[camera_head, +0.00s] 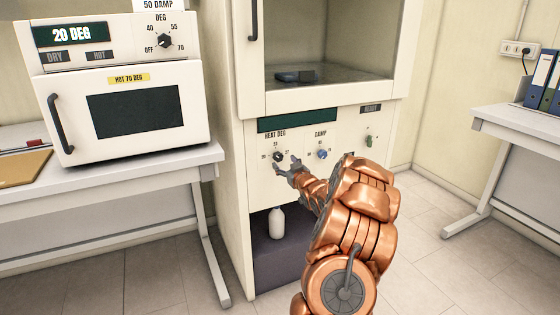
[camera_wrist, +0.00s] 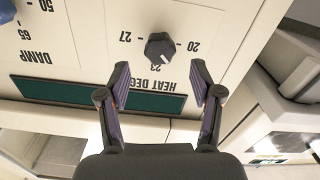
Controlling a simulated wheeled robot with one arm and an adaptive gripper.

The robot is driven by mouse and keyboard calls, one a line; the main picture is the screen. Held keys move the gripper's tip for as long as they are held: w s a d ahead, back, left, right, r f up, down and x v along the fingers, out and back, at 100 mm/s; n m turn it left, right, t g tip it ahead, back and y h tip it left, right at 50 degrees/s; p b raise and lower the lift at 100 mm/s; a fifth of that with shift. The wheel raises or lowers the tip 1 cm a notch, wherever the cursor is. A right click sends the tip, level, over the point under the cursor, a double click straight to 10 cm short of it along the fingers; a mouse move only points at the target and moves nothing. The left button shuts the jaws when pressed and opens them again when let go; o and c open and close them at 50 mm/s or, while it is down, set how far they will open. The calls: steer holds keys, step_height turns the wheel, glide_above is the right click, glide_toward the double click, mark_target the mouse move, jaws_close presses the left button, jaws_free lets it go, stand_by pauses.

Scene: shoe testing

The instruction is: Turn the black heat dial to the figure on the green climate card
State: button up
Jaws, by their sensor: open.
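The black heat dial (camera_head: 278,156) is on the white cabinet front under the label HEAT DEG, with marks 20, 23 and 27 around it. The wrist view shows the heat dial (camera_wrist: 160,48) upside down; I cannot tell surely which figure it points to. My gripper (camera_head: 287,165) is close in front of the dial. In the wrist view my gripper (camera_wrist: 160,70) is open and empty, its fingers short of the dial and to either side of it. No card is clearly the green climate card; a green plate (camera_head: 70,34) on the oven reads 20 DEG.
A blue DAMP dial (camera_head: 322,154) and a small switch (camera_head: 369,141) are right of the heat dial. A dark green strip (camera_head: 297,120) is above. The white oven (camera_head: 190,120) stands left, under a partly cropped white 50 DAMP card (camera_head: 158,5). A white bottle (camera_head: 277,222) stands below.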

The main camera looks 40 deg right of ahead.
mark_target(279, 157)
steer(key=x, duration=0.3)
steer(key=shift+w+d+f, duration=0.1)
steer(key=shift+w, duration=0.25)
steer(key=shift+w+d, duration=0.15)
steer(key=shift+w, duration=0.3)
steer(key=c, duration=1.1)
